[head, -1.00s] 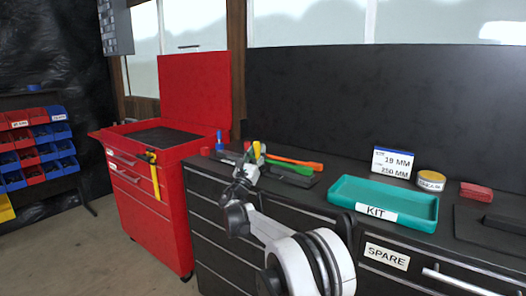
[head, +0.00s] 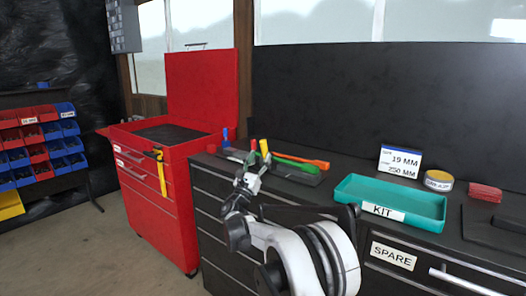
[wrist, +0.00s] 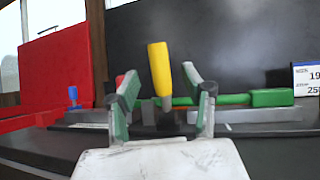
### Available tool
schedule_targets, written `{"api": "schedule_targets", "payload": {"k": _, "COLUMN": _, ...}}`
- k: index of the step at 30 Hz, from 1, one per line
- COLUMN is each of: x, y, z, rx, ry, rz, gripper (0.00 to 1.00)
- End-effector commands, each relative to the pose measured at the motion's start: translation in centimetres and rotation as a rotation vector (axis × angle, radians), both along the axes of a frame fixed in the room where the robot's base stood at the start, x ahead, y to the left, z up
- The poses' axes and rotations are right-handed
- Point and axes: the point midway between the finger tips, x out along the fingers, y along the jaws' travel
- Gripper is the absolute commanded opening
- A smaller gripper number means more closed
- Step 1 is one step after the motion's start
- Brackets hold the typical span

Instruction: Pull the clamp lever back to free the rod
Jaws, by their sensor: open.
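A yellow handle (head: 264,147) stands upright on the black bench top and looks like the clamp lever. In the wrist view the yellow handle (wrist: 160,68) appears between my two fingers, with space on both sides. My gripper (wrist: 160,95) is open and empty. In the head view my gripper (head: 252,170) is just in front of the handle. A long green handle (wrist: 270,98) lies level behind it. A thin dark bar (wrist: 90,126) runs across at the left; I cannot tell whether it is the rod. The handle's base is partly hidden.
An orange-red handle (head: 306,161) lies beside the green one. A teal KIT tray (head: 400,193), a size card (head: 400,162), a yellow tin (head: 438,181) and red blocks (head: 484,192) stand to the right. A red tool cabinet (head: 172,205) is at the left.

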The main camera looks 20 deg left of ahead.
Motion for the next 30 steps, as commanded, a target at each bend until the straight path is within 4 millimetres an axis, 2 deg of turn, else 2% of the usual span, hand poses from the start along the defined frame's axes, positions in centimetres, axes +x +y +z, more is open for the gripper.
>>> {"api": "schedule_targets", "payload": {"k": 3, "x": -2.1, "y": 0.1, "z": -1.3, "rx": 0.001, "ry": 0.0, "rz": 0.001, "gripper": 0.44}}
{"api": "schedule_targets", "payload": {"k": 9, "x": -4.6, "y": 0.3, "z": -3.0, "rx": 0.0, "ry": 0.0, "rz": 0.001, "gripper": 0.44}}
{"api": "schedule_targets", "payload": {"k": 15, "x": -5.7, "y": 0.3, "z": -3.7, "rx": 0.0, "ry": 0.0, "rz": -0.001, "gripper": 0.44}}
{"api": "schedule_targets", "payload": {"k": 23, "x": -5.8, "y": 0.3, "z": -3.8, "rx": 0.001, "ry": 0.0, "rz": -0.001, "gripper": 0.44}}
{"api": "schedule_targets", "payload": {"k": 27, "x": -5.6, "y": -0.1, "z": -3.6, "rx": 0.024, "ry": 0.007, "rz": -0.005, "gripper": 0.28}}
{"api": "schedule_targets", "payload": {"k": 30, "x": -4.7, "y": -1.7, "z": -2.8, "rx": 0.123, "ry": 0.034, "rz": -0.026, "gripper": 0.15}}
